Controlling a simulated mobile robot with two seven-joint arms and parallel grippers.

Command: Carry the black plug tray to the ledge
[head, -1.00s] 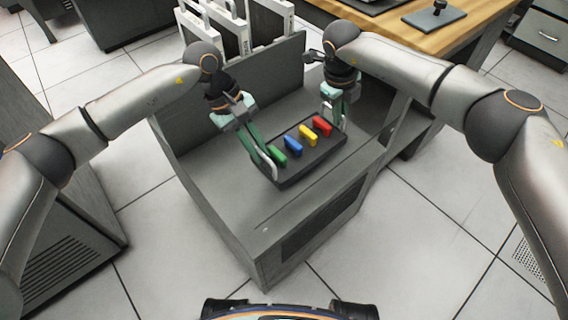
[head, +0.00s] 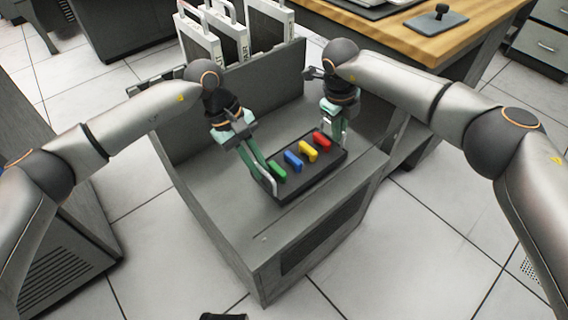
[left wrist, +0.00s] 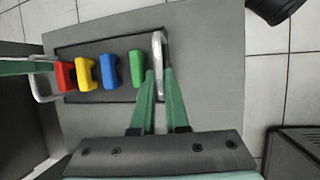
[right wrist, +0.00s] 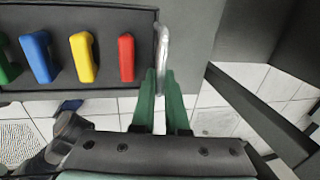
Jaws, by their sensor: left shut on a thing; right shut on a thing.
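The black plug tray (head: 305,181) is over the flat top of a grey cabinet (head: 215,190). It carries a row of green, blue, yellow and red plugs and has a pale metal handle at each end. My left gripper (head: 262,172) is shut on the handle at the green end; that handle (left wrist: 158,55) shows between its fingers in the left wrist view. My right gripper (head: 339,138) is shut on the handle at the red end, seen in the right wrist view (right wrist: 162,50). The tray looks about level. I cannot tell whether its underside touches the surface.
A raised grey panel (head: 270,85) stands behind the cabinet top, with white-framed panels (head: 240,38) behind it. A wooden desk (head: 440,50) with a black stamp-like object (head: 438,20) is at the back right. Tiled floor (head: 440,235) is clear at right.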

